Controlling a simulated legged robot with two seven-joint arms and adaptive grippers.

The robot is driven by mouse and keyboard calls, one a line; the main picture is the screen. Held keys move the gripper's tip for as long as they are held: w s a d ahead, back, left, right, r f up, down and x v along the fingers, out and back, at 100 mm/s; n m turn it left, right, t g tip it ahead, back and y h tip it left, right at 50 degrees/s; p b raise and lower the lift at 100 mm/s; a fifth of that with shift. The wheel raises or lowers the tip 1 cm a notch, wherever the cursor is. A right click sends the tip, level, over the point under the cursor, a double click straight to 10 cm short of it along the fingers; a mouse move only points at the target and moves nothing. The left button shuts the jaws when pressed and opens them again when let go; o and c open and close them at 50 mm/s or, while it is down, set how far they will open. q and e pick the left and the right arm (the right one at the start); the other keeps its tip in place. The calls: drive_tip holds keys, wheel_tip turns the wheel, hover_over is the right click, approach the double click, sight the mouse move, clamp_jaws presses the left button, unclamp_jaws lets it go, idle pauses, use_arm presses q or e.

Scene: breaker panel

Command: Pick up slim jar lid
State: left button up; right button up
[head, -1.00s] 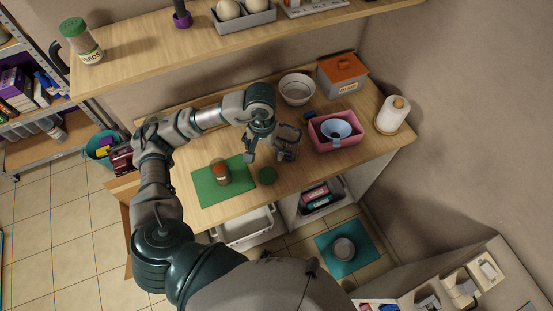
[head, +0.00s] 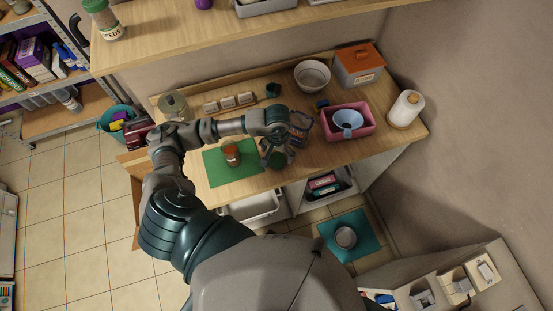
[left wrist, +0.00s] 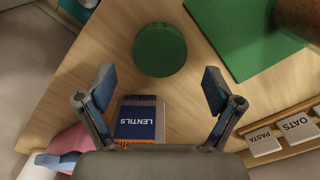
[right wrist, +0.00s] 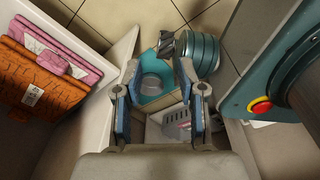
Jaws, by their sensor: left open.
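The slim jar lid looks to be the round green disc (left wrist: 160,50) lying flat on the wooden worktop in the left wrist view. In the head view the lid (head: 277,160) is beside the green mat (head: 218,170), partly covered by my gripper. My left gripper (left wrist: 160,84) is open and empty, with the lid just beyond and between its fingertips, not between the pads. In the head view my left gripper (head: 285,152) hangs over the worktop by the lid. My right gripper (right wrist: 158,98) is open and empty, seen only in the right wrist view.
A jar with an orange-brown look (head: 232,154) stands on the mat. An item labelled LENTILS (left wrist: 137,122) lies beneath my left gripper. A pink tub (head: 347,125) holding a blue funnel, a white bowl (head: 312,76) and a paper roll (head: 406,109) stand to the right.

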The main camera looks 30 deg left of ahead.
sight(277, 158)
use_arm(q)
wheel_tip(277, 158, down, 4)
drive_tip(key=shift+r, duration=0.25)
drive_tip(key=c, duration=1)
drive_tip(key=shift+r, duration=0.15)
